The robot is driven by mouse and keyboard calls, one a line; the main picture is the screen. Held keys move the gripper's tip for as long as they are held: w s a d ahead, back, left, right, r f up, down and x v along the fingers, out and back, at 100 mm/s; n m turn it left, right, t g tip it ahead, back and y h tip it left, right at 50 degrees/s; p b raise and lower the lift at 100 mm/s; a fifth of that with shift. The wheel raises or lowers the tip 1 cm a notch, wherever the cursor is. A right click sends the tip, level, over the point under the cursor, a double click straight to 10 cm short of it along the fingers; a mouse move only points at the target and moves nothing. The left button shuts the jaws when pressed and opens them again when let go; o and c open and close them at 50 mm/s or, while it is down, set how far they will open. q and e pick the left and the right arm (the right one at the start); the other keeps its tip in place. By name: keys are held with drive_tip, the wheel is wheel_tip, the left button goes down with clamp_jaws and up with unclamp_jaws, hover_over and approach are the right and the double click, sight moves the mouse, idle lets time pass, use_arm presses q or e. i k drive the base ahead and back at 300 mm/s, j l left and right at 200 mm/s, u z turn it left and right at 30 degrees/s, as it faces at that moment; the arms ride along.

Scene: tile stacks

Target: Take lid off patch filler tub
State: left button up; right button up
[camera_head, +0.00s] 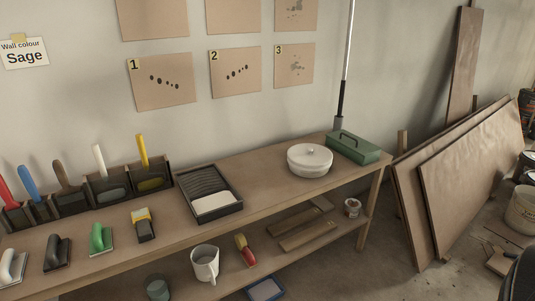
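A round white tub (304,166) stands upright near the right end of the bench top, and no label on it is readable. Its white lid (310,154), with a small knob in the middle, sits on top and looks closed. Neither of my grippers shows in the head view.
Tools line the bench's left half. Large brown boards (468,180) lean at the right. A white jug (205,263) stands below.

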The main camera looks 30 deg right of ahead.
sight(308, 155)
drive_tip(key=l+u, duration=0.85)
drive_tip(key=k+l+u, duration=0.2)
drive_tip(key=l, duration=0.25)
drive_tip(key=l+u, duration=0.2)
drive_tip(key=l, duration=0.2)
drive_tip(key=k+l, duration=0.1)
drive_tip(key=l, duration=0.25)
drive_tip(key=k+l+u, duration=0.1)
drive_tip(key=l, duration=0.3)
drive_tip(key=k+l, duration=0.15)
drive_tip(key=l, duration=0.2)
drive_tip(key=k+l+u, duration=0.1)
drive_tip(key=l, duration=0.25)
drive_tip(key=k+l+u, duration=0.1)
drive_tip(key=l, duration=0.25)
drive_tip(key=k, duration=0.1)
